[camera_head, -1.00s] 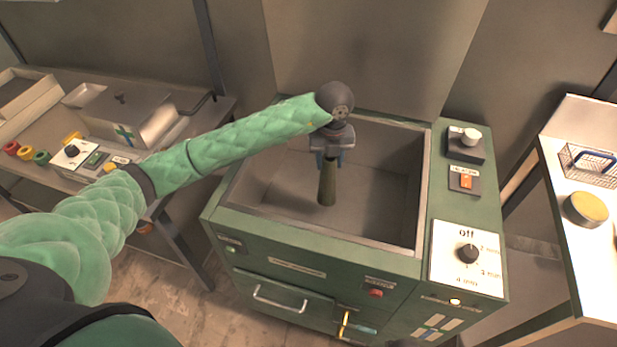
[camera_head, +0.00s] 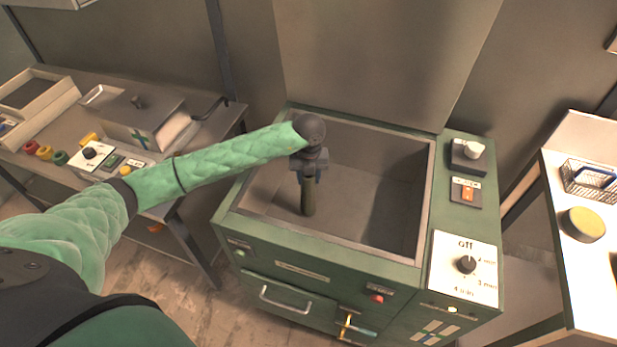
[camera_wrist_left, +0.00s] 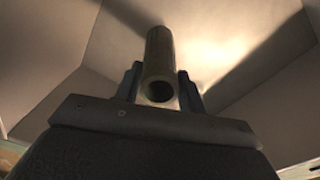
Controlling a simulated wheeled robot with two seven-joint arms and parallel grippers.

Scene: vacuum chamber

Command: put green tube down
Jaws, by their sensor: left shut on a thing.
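The green tube (camera_head: 308,198) is dark olive green and hangs roughly upright inside the open green vacuum chamber (camera_head: 330,253). My left gripper (camera_head: 309,178) is shut on its upper part, over the left half of the chamber. In the left wrist view the tube (camera_wrist_left: 159,62) stands between the two fingers of the left gripper (camera_wrist_left: 160,88), and its open end faces the camera. I cannot tell whether its lower end touches the chamber floor. My right gripper is not in view.
The chamber has a dial (camera_head: 467,264) marked in minutes and an orange switch (camera_head: 467,192) on its right side. A bench (camera_head: 225,112) with a metal box (camera_head: 140,117) stands left. A white table on the right holds a wire basket (camera_head: 590,180) and a yellow-topped round tin (camera_head: 583,224).

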